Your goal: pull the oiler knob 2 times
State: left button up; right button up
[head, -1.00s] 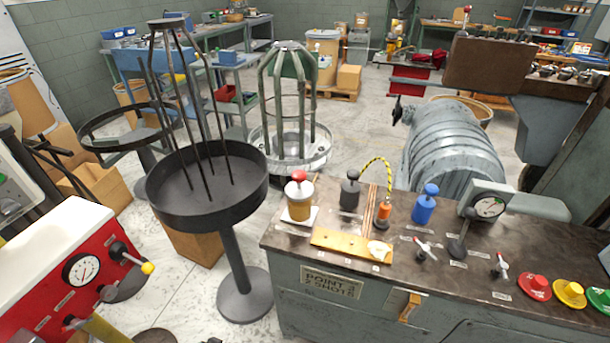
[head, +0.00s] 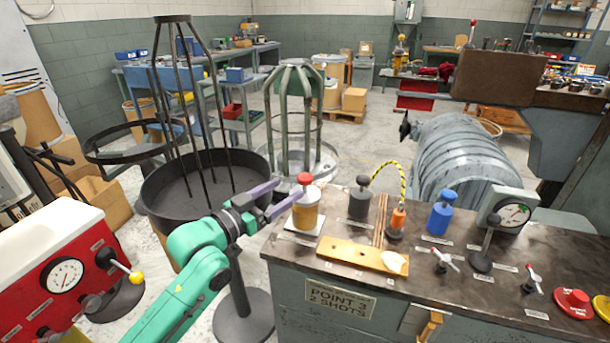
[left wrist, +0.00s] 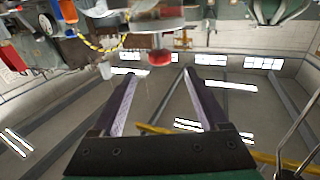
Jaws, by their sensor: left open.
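The oiler (head: 306,212) is an amber-filled jar on a white plate at the left end of the bench top. Its red knob (head: 305,179) is on top. My left gripper (head: 289,188) is open, with purple fingers reaching from the left toward the knob. In the left wrist view the scene appears upside down. There the red knob (left wrist: 159,58) shows just beyond and between the open fingertips of my left gripper (left wrist: 161,74). I cannot tell whether either finger touches it. My right gripper is not in view.
A dark pump (head: 359,203) with a yellow-black hose, an orange fitting (head: 397,221) and a blue bottle (head: 441,213) stand right of the oiler. A round black tray (head: 160,200) with tall rods is to the left. A red gauge box (head: 70,262) is at lower left.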

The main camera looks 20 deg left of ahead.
aim_at(300, 180)
pick_arm(q)
jog(key=p+x, duration=0.1)
jog(key=x, duration=0.7)
jog(key=shift+w, duration=0.1)
jog(key=shift+c, duration=0.4)
grip_shut()
jog(key=shift+f, duration=0.1)
dwell(0.5)
